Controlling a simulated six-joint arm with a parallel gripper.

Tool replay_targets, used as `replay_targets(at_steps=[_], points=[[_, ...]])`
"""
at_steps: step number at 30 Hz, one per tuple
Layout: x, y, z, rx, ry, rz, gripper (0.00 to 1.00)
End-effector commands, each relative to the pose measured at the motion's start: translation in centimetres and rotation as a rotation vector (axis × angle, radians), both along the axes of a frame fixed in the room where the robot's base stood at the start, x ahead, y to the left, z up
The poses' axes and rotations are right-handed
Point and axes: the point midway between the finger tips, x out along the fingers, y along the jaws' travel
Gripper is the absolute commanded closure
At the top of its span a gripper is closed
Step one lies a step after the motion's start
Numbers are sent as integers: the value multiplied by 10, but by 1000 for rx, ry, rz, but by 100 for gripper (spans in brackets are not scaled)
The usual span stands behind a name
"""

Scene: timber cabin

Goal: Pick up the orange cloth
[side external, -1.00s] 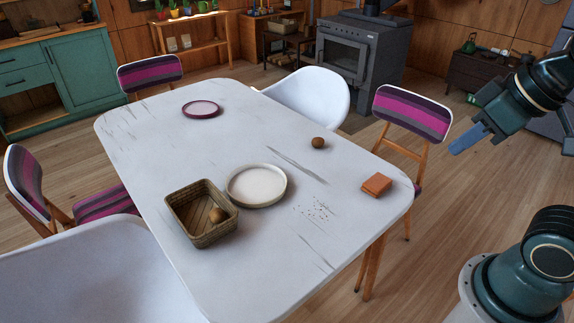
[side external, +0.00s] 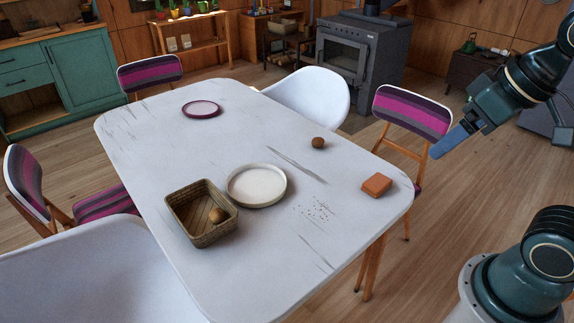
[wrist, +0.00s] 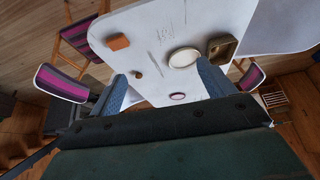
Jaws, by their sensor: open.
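The orange cloth (side external: 376,184) is a small folded block lying near the right edge of the white table (side external: 230,120). In the wrist view the cloth (wrist: 118,42) is at the upper left, beyond my left fingertip. My gripper (side external: 442,146) hangs in the air off the table's right side, up and to the right of the cloth, apart from it. In the wrist view its two blue fingers (wrist: 160,75) are spread wide with nothing held between them.
Crumbs (side external: 314,209) lie left of the cloth. A brown ball (side external: 318,143), a white plate (side external: 257,185), a wicker basket (side external: 177,213) holding a brown round item, and a purple-rimmed plate (side external: 201,109) stand on the table. A striped chair (side external: 411,112) stands close behind the cloth's corner.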

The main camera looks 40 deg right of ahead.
Motion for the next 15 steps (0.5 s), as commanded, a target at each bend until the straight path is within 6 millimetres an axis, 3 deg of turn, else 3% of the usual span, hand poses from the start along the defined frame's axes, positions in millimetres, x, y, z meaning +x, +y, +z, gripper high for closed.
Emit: replay_targets(at_steps=[15], points=[[83,-26,5,160,161,-313,18]])
